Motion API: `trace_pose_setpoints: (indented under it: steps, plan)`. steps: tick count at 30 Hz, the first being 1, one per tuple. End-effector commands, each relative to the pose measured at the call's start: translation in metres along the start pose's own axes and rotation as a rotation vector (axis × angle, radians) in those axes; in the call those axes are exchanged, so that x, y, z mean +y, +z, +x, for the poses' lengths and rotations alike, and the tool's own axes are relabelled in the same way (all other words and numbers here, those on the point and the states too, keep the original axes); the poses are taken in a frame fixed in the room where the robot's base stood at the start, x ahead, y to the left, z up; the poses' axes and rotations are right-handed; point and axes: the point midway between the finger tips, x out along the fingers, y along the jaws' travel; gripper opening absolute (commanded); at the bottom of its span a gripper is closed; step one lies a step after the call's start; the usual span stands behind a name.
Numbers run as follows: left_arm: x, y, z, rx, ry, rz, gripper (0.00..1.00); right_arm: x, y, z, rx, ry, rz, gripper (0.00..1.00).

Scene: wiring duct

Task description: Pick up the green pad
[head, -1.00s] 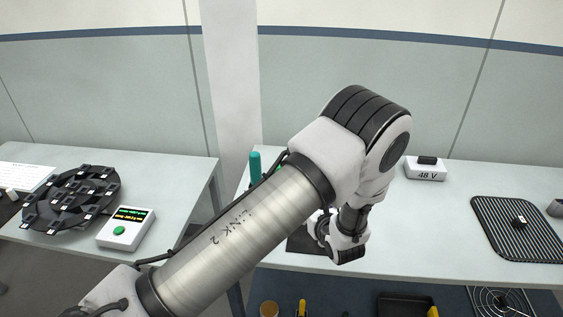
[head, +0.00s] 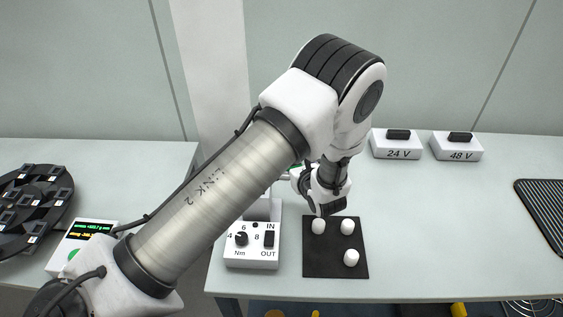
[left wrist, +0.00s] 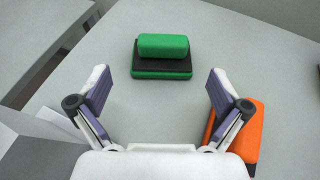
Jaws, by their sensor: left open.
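The green pad (left wrist: 163,46) shows in the left wrist view, a rounded green block on a black base with a green underside, resting on the grey table ahead of my left gripper. My left gripper (left wrist: 160,84) is open and empty, with its two purple-lined fingers spread wide. The pad is a little beyond the fingertips, roughly centred between them, and not touched. In the head view my left arm crosses the middle and its gripper (head: 325,201) hangs over the table behind a black mat. The arm hides most of the pad there. My right gripper is out of view.
An orange block (left wrist: 247,133) lies beside the right finger in the left wrist view. In the head view a black mat (head: 336,262) holds white knobs, beside an IN/OUT control box (head: 252,248). The 24 V (head: 397,144) and 48 V (head: 457,146) boxes stand farther back.

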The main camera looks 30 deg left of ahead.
Motion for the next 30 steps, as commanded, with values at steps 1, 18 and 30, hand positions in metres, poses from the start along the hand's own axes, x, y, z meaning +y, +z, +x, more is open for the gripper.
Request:
trace_pose_setpoints:
  steps: [1,18,30]
  plan:
    - [0.0,-0.001,0.006,0.002,0.002,-0.002,1.0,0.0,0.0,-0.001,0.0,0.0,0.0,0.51]
    - [-0.004,0.004,0.076,0.001,0.002,0.0,1.0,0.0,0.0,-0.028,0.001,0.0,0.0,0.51]
    - [-0.005,0.003,0.076,0.001,0.001,0.0,0.36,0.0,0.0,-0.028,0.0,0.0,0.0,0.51]
